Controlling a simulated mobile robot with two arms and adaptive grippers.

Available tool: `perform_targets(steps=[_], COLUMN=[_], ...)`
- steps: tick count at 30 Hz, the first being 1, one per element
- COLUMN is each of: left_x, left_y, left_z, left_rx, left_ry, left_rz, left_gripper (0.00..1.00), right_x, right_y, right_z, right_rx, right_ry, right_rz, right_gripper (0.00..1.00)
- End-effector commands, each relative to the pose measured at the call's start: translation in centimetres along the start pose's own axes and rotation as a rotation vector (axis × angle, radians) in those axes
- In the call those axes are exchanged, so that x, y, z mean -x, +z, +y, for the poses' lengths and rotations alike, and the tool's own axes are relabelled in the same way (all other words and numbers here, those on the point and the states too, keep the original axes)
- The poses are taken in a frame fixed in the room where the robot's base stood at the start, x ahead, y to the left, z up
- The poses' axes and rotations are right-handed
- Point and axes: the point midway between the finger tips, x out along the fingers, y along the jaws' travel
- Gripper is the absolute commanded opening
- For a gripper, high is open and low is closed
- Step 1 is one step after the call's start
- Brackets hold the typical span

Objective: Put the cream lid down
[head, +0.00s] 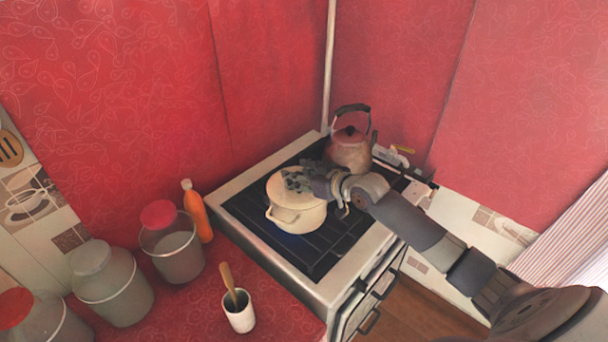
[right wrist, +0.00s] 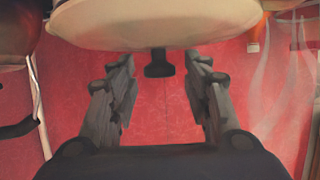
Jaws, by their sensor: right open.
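The cream lid (head: 280,192) lies on the cream pot (head: 298,217) on the stove, and looks level there. My right gripper (head: 299,179) is over the lid and hides part of its top. In the right wrist view the lid (right wrist: 155,25) fills the top, with its dark knob (right wrist: 159,65) between the tips of my right gripper (right wrist: 160,68). The fingers are open, with a gap on each side of the knob. My left gripper is not in view.
A reddish kettle (head: 349,152) stands behind the pot on the stove (head: 258,222), close to my right arm. On the red counter at left are several jars, an orange bottle (head: 197,211) and a white cup (head: 239,314) with a wooden utensil.

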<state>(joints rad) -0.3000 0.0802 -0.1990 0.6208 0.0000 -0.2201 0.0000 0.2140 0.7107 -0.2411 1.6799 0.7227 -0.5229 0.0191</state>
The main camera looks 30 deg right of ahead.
Motion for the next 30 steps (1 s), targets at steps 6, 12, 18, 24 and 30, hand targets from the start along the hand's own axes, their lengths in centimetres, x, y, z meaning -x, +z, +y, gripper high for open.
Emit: perform_targets(steps=[6, 12, 18, 24, 30], left_x=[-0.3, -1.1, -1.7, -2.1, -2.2], left_y=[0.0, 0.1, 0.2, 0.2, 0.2], left_z=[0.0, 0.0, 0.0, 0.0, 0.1], left_rx=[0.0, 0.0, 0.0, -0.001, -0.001], left_ry=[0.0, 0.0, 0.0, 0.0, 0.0], left_rz=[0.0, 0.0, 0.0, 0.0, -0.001], left_gripper=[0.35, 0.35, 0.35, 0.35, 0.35], right_x=[1.7, 5.2, 8.5, 10.8, 11.9], right_y=[0.1, 0.1, 0.1, 0.0, -0.2], right_z=[0.1, 0.1, 0.0, 0.1, 0.0], right_rx=[0.001, 0.003, 0.002, 0.0, 0.0], right_ry=[0.001, 0.001, 0.0, 0.001, 0.0], right_rz=[-0.002, -0.002, -0.002, -0.001, 0.0], right_gripper=[0.45, 0.45, 0.45, 0.45, 0.45])
